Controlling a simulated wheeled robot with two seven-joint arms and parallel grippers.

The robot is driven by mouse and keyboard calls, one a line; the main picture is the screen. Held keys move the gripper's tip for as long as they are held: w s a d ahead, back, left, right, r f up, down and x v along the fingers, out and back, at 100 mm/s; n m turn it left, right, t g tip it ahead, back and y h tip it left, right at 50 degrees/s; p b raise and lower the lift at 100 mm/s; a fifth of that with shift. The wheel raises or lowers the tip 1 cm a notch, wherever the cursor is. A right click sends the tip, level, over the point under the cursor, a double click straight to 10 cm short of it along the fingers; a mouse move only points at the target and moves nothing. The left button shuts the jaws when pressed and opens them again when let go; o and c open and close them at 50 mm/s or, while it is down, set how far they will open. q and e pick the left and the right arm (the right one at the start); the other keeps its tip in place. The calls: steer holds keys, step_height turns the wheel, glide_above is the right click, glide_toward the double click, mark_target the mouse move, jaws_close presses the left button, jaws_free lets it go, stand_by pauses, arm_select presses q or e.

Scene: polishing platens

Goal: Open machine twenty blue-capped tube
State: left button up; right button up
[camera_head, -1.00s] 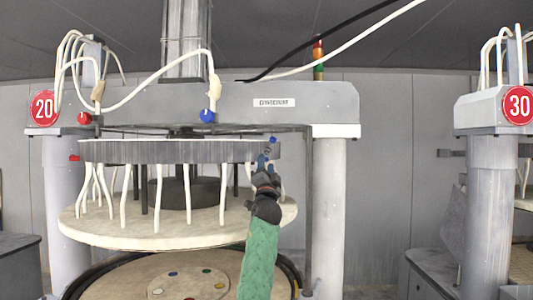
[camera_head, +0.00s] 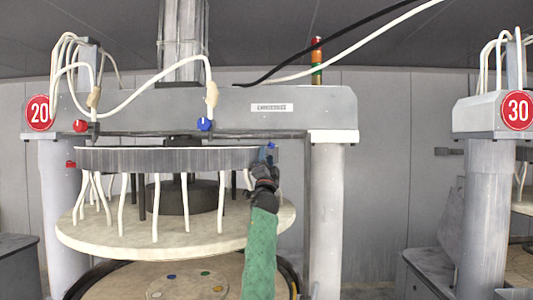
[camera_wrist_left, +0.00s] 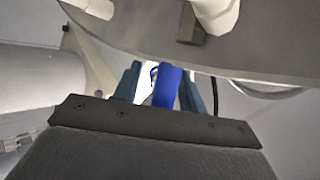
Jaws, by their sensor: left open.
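A second, smaller blue piece (camera_head: 272,146) shows at the right end of the grey disc. My left gripper (camera_head: 269,157) is at this smaller piece, below the beam. In the left wrist view a blue strip-like part (camera_wrist_left: 166,88) stands between the blue-grey fingers of my open left gripper (camera_wrist_left: 160,85). Whether the fingers touch it I cannot tell. My right gripper is not in view.
The grey disc (camera_head: 170,158) with white hanging tubes is close to my gripper. Machine 30 (camera_head: 490,112) stands at the right.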

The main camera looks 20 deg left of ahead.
arm_select(q)
steer(key=shift+w+r, duration=0.2)
steer(key=shift+c, duration=0.2)
jaws_close()
